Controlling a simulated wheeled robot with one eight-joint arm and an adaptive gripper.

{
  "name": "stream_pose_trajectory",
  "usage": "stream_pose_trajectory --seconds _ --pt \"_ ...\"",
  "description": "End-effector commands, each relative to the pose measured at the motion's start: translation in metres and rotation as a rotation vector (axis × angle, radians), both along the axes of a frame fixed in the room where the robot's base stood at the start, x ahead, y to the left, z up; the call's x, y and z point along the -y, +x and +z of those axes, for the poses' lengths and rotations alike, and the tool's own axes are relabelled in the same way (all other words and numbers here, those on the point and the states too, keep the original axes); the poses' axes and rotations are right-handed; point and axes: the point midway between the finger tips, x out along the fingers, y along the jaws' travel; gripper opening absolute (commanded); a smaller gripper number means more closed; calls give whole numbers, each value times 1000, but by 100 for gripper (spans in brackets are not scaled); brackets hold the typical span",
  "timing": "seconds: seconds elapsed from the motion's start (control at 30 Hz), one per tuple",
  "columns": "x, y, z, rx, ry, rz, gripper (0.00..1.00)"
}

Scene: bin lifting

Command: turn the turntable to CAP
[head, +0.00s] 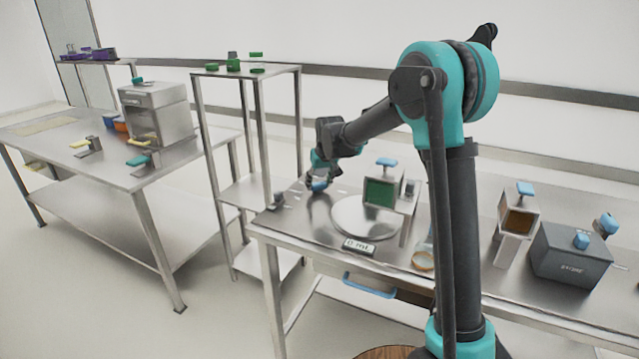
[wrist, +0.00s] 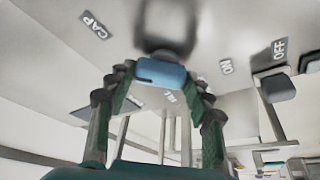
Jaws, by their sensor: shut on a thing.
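The turntable (head: 352,222), a pale round disc, lies flat on the right-hand metal bench. My gripper (head: 318,184) is at the bench's left end, beside the disc, shut on a blue handle (wrist: 160,73). In the wrist view the fingers of my gripper (wrist: 162,80) flank the handle on both sides. The CAP label (wrist: 95,25) lies at upper left, apart from the handle. How the handle joins the turntable is hidden.
A filling stand with a green panel (head: 380,192) and a "0 mL" display (head: 358,246) are close to the disc. A lever by the OFF label (wrist: 280,48) is right of my gripper. A dark box (head: 570,258) stands farther right. A shelf (head: 245,74) is behind left.

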Motion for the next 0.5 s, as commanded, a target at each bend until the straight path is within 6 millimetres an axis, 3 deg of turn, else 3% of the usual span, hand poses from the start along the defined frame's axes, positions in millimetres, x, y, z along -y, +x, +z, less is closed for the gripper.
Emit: stream_pose_trajectory --seconds 0.5 --pt "-2 -2 0 -1 -1 -317 23"
